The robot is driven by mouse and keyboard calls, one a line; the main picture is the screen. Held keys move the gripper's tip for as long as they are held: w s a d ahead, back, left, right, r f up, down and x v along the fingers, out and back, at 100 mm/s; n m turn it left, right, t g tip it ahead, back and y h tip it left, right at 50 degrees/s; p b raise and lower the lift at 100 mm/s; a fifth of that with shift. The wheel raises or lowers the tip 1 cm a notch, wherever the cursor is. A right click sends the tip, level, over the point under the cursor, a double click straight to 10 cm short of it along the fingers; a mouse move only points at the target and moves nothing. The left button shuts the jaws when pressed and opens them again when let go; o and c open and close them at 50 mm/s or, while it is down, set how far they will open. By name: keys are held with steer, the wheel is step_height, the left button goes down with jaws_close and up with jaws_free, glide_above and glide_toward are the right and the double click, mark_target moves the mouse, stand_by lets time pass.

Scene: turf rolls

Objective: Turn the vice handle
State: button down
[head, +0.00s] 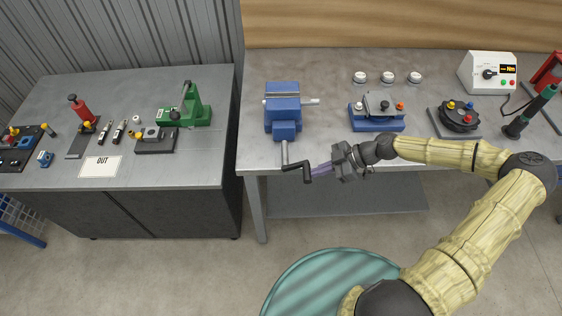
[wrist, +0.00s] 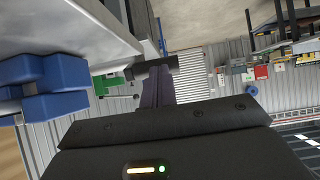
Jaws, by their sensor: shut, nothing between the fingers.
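The blue vice (head: 283,118) sits at the left front of the right bench. Its grey screw sticks out past the front edge and ends in a black crank handle (head: 298,167). My gripper (head: 316,172) is at the right of the handle, its purple fingers pointing left at the crank. In the wrist view the shut fingers (wrist: 157,90) reach up to the black handle (wrist: 151,67), with nothing seen between them. I cannot tell whether the fingertips touch it. The blue vice body (wrist: 50,85) shows at the left there.
The right bench (head: 325,135) also bears a blue fixture (head: 376,122), a black round fixture (head: 458,117) and a white meter box (head: 487,73). The left bench (head: 205,165) holds a green vice (head: 190,105) and an OUT card (head: 101,167). Floor in front of the handle is clear.

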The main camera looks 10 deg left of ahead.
steer(key=shift+s+a+f, duration=0.1)
steer(key=shift+s+f, duration=0.35)
steer(key=shift+f, duration=0.25)
steer(key=w+d+r, duration=0.1)
steer(key=d+r, duration=0.3)
steer(key=r, duration=0.9)
steer(key=shift+w+d+r, duration=0.2)
steer(key=shift+w+r, duration=0.15)
steer(key=shift+r, duration=0.05)
